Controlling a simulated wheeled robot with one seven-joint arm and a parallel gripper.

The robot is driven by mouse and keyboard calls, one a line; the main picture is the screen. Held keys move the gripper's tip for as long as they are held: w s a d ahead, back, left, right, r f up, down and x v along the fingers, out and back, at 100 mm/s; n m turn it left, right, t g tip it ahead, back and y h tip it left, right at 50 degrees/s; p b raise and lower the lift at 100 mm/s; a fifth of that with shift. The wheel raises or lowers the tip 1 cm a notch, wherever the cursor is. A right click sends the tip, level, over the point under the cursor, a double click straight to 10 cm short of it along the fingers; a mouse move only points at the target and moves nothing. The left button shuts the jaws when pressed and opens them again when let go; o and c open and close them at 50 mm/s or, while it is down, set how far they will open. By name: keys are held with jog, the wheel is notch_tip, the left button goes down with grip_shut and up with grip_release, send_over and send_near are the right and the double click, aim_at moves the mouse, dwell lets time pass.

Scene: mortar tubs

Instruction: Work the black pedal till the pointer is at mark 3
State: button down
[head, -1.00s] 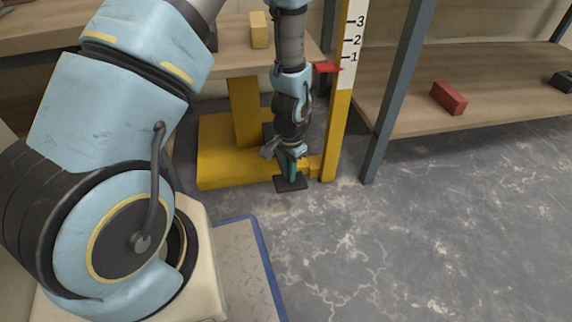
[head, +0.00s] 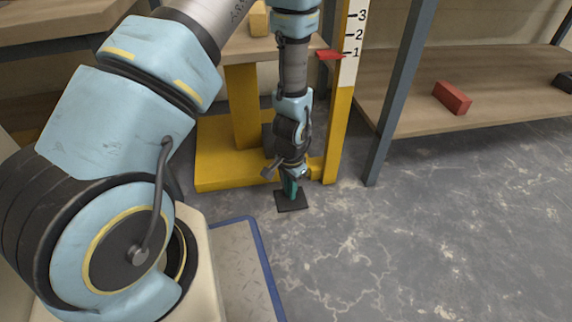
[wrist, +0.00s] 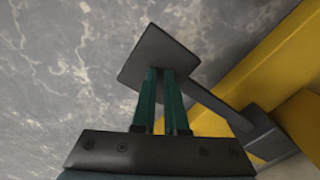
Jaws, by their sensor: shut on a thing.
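The black pedal (head: 292,201) is a flat square pad low in front of the yellow base. In the wrist view the black pedal (wrist: 158,57) joins a dark arm running to the base. My gripper (head: 290,187) points down at it; its green fingers (wrist: 160,72) are close together with their tips at the pad, shut on the pedal. The fingers hide the exact contact. The red pointer (head: 329,55) stands just under mark 1 on the white scale (head: 351,50), which carries marks 1, 2 and 3 going up.
The yellow base (head: 215,175) and its post stand behind the pedal. A grey-blue shelf post (head: 390,120) rises right of the scale. A red block (head: 452,98) lies on the right shelf, and a tan block (head: 258,20) sits on the bench. The grey floor at right is clear.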

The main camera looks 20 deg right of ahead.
jog(key=shift+f, duration=0.5)
notch_tip(320, 180, up, 13)
jog(key=w+p, duration=0.1)
jog(key=p, duration=1.1)
jog(key=shift+w+d+r, duration=0.15)
jog(key=shift+w, duration=0.05)
jog(key=shift+s+f+b, duration=0.25)
jog(key=shift+f+b, duration=1)
jog(key=shift+f, duration=0.95)
jog(key=shift+s+f+b, duration=0.25)
jog(key=shift+f+b, duration=1)
jog(key=shift+f, duration=1)
jog(key=shift+s+f+b, duration=0.25)
jog(key=shift+f+b, duration=1)
jog(key=shift+f, duration=0.95)
notch_tip(320, 180, up, 13)
jog(key=w+p, duration=0.1)
jog(key=p, duration=1)
jog(key=shift+r, duration=0.15)
jog(key=shift+w, duration=0.1)
